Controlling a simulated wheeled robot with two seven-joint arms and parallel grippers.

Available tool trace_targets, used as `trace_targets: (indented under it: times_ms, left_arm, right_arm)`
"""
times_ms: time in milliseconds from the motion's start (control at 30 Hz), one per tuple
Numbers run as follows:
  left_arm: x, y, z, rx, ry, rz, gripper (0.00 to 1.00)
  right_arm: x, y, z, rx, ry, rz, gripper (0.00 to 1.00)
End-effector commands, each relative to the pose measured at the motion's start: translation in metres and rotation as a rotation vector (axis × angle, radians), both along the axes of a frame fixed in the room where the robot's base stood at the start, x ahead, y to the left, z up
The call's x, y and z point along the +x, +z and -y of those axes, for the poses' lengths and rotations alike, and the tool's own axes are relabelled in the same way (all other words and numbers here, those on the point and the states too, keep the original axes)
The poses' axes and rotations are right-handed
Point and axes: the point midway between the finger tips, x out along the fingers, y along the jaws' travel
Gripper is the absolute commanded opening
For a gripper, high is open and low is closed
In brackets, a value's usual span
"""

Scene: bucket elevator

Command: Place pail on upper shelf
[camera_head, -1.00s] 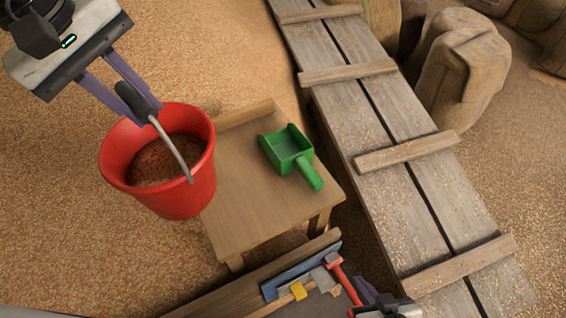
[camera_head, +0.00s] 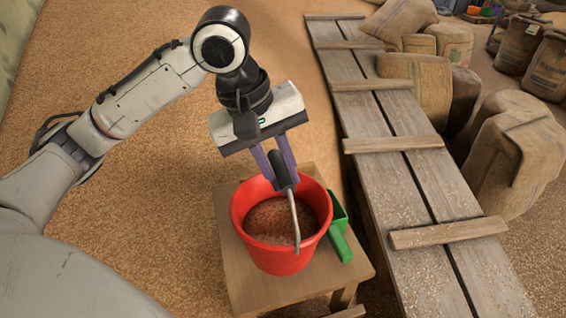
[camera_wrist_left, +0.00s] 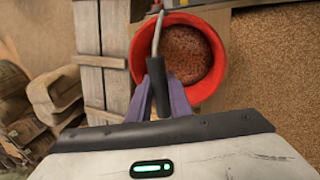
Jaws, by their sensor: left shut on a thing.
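The red pail (camera_head: 273,259) holds brown grainy stuff and is upright, over the small wooden table in the head view. I cannot tell whether its base touches the tabletop. My left gripper (camera_head: 282,176) is shut on the dark grip of the pail's handle, above the pail's opening. The left wrist view shows the red pail (camera_wrist_left: 221,62) beyond the purple fingers of the left gripper (camera_wrist_left: 160,88), with the grip between them. My right gripper is out of view. No upper shelf can be made out.
The wooden table (camera_head: 242,290) carries a green scoop (camera_head: 340,238), partly hidden behind the pail. A plank ramp (camera_head: 400,150) with cross slats runs along the right. Several sacks (camera_head: 507,150) stand beyond it. Grain covers the open floor at left.

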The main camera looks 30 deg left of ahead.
Motion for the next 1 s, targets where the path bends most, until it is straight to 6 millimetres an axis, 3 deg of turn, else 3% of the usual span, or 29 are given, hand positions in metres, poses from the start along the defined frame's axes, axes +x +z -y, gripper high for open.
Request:
trace_targets:
  times_ms: [233, 500, 867, 900, 1000]
  left_arm:
    - [0.001, -0.012, 0.001, -0.003, 0.001, 0.008, 0.0]
    - [0.001, -0.042, 0.001, -0.003, 0.0, 0.008, 0.0]
    - [0.002, -0.045, 0.001, -0.004, 0.0, 0.01, 0.0]
    - [0.0, -0.048, 0.001, -0.002, -0.001, 0.001, 0.2]
    - [0.0, -0.048, 0.001, -0.002, -0.001, 0.001, 0.37]
  right_arm:
    - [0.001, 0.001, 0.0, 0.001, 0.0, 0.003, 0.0]
    - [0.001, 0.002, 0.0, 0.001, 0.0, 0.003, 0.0]
    - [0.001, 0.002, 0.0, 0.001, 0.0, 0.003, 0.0]
    - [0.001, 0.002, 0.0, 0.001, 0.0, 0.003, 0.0]
    - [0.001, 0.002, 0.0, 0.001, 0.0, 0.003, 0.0]
